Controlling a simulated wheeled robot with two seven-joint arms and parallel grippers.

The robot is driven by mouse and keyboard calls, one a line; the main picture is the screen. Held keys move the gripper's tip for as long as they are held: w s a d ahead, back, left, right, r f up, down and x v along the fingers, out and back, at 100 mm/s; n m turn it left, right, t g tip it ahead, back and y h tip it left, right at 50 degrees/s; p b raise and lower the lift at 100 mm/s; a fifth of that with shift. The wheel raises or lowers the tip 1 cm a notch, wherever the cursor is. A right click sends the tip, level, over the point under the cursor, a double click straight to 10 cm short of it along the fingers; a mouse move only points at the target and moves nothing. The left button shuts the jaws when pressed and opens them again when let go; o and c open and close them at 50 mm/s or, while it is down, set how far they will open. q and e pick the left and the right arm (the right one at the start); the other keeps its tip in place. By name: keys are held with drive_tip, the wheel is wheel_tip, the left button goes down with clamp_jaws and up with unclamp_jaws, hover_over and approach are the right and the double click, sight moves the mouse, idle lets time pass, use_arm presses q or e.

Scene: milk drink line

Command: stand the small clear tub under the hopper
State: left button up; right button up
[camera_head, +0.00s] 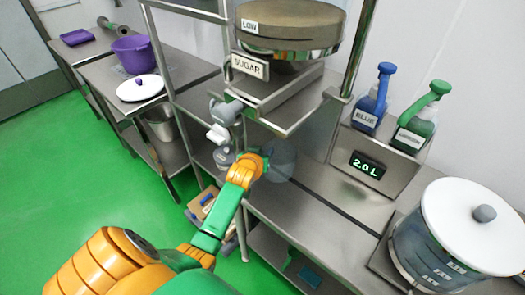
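The small clear tub (281,163) shows faintly on the steel bench, below the front of the hopper's chute tray. The hopper (290,28) is a wide round drum labelled SUGAR and LOW, mounted on a steel frame above the bench. My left arm reaches in from the lower left, and its orange gripper (262,166) is at the tub's left side, seeming to touch its wall. The fingertips are too small and overlapped to tell whether they are closed on it. My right gripper is out of view.
A large clear vessel with a white lid (468,228) stands at right. Blue (371,105) and green (418,122) pump bottles stand behind a 2.0 L display (367,165). A grey and white fitting (222,121) is left of the hopper. A purple pot (135,54) is on the far bench.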

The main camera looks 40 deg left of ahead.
use_arm(q)
drive_tip(key=shift+r, duration=0.25)
drive_tip(key=p+v, duration=0.1)
drive_tip(key=v, duration=1.1)
drive_tip(key=shift+a+f, duration=0.1)
drive_tip(key=shift+f, duration=0.05)
